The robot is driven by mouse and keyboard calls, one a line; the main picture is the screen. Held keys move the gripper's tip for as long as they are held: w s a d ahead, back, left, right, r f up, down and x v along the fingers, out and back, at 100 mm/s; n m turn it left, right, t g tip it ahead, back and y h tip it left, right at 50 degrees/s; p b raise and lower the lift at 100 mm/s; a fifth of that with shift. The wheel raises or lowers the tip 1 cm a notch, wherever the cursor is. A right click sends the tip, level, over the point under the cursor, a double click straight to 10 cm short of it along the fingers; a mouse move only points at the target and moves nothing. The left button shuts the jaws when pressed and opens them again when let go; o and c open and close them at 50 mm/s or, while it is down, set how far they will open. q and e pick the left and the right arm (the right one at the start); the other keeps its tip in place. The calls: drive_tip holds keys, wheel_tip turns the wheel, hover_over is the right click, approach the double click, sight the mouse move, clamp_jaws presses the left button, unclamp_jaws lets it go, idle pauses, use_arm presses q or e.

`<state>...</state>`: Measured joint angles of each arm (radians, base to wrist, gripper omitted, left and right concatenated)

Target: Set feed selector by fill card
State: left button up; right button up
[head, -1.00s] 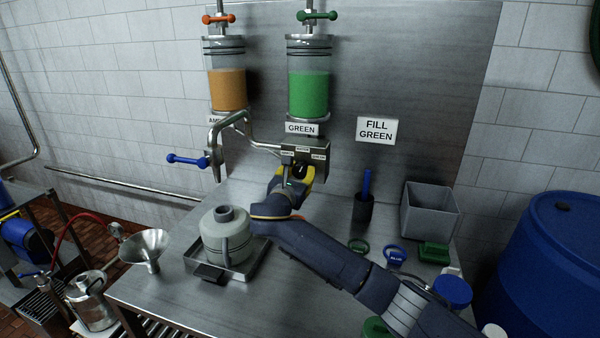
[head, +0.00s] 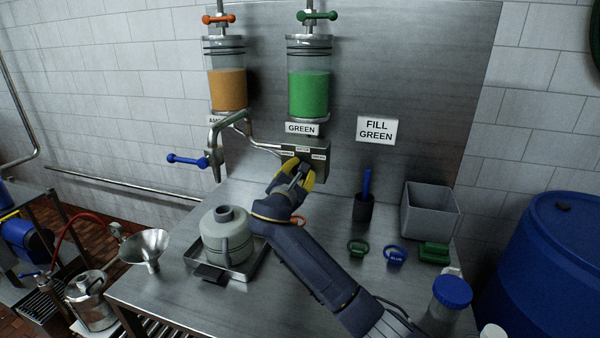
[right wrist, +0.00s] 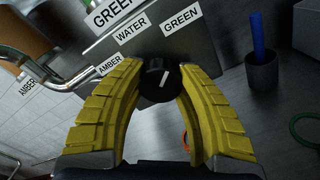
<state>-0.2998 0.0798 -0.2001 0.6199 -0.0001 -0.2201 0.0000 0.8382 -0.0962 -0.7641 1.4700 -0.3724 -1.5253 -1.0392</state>
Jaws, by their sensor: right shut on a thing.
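The fill card (head: 376,130) on the back panel reads "FILL GREEN". The selector box (head: 318,150) below the GREEN cylinder carries small labels. In the right wrist view its labels read AMBER (right wrist: 108,65), WATER (right wrist: 131,30) and GREEN (right wrist: 181,20). The black selector knob (right wrist: 155,88) sits between my yellow fingertips, its white mark pointing up and slightly right, roughly toward GREEN. My right gripper (head: 300,172) is shut on the knob, which it mostly hides in the head view; it also shows in the right wrist view (right wrist: 160,85). My left gripper is out of view.
Amber (head: 227,88) and green (head: 308,92) cylinders hang above. A spout with a blue-handled valve (head: 187,160) is left of the box. A grey jug (head: 227,240) stands in a tray below. A dark cup (head: 363,208) and grey bin (head: 430,210) stand right.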

drive_tip(key=shift+f, duration=0.1)
drive_tip(key=o, duration=1.3)
drive_tip(key=shift+v, duration=3.7)
